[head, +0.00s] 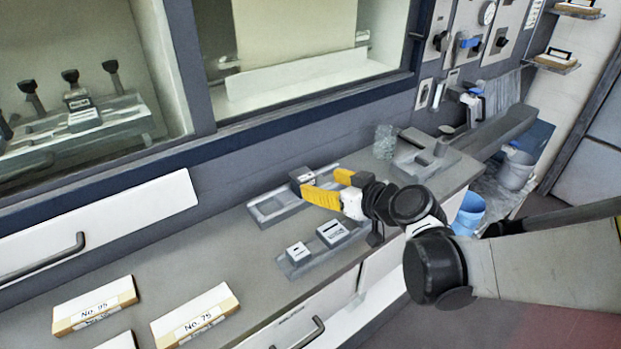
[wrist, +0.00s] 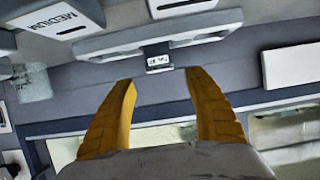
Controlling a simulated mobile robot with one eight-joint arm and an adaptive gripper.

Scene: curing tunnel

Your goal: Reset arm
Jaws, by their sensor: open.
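My gripper (head: 322,184) is at the end of my arm, over the grey counter, with its yellow fingers pointing left toward the back wall. In the wrist view my gripper (wrist: 162,78) has its two fingers spread wide with nothing held between them. A small grey labelled block (head: 302,176) sits at the back end of a light grey tray (head: 268,208), close to the fingertips in the head view. The wrist view shows a labelled block (wrist: 158,62) on a tray (wrist: 105,47), beyond the fingertips and apart from them.
A nearer tray (head: 296,272) holds two labelled blocks (head: 298,253) (head: 333,232). Boxes marked No. 95 (head: 95,306) and No. 75 (head: 194,315) lie at front left. A clear cup (head: 385,141) and a grey fixture (head: 425,155) stand to the right. A window wall runs behind.

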